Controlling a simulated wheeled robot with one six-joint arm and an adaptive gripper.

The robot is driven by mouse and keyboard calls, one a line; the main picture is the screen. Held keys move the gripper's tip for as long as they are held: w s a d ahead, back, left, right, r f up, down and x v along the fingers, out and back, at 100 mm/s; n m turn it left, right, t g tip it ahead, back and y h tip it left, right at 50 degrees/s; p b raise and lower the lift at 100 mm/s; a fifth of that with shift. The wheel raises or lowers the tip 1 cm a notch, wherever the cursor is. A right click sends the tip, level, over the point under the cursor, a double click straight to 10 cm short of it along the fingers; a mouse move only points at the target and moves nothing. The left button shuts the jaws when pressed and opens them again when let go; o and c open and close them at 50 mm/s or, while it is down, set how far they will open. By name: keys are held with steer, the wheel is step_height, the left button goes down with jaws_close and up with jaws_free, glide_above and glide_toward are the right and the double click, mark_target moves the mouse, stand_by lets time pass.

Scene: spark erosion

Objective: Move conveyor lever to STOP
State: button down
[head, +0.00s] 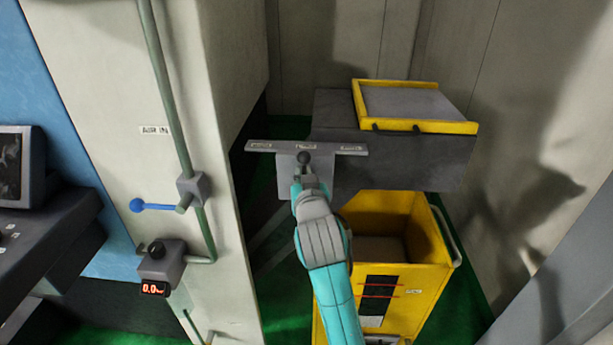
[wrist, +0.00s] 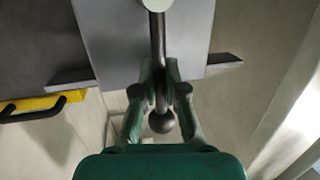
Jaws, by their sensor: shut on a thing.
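The conveyor lever is a dark metal rod with a round ball knob (head: 304,158). In the head view the knob is in front of the middle of a grey label plate (head: 340,150), which bears three labels too small to read. My gripper (head: 308,182) reaches the lever from below. In the wrist view the lever rod (wrist: 157,35) runs down between the two fingers of my gripper (wrist: 159,78), which are shut on it. The ball knob sticks out past the fingers towards the wrist camera. The lever's lower part is hidden by my gripper in the head view.
A dark conveyor body (head: 400,158) with a yellow-framed tray (head: 415,126) is behind and right of the lever. A yellow bin (head: 433,235) stands below. A pale pillar (head: 110,90) with a pipe, blue-handled valve (head: 137,205) and red display (head: 155,289) is on the left.

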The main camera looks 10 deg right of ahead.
stand_by(0.3)
steer(key=c, duration=1.2)
jaws_free()
steer(key=s+a+r, duration=0.1)
steer(key=s, duration=1)
steer(key=shift+s+a+r, duration=0.25)
steer(key=shift+s+r, duration=0.05)
steer(key=shift+s, duration=0.1)
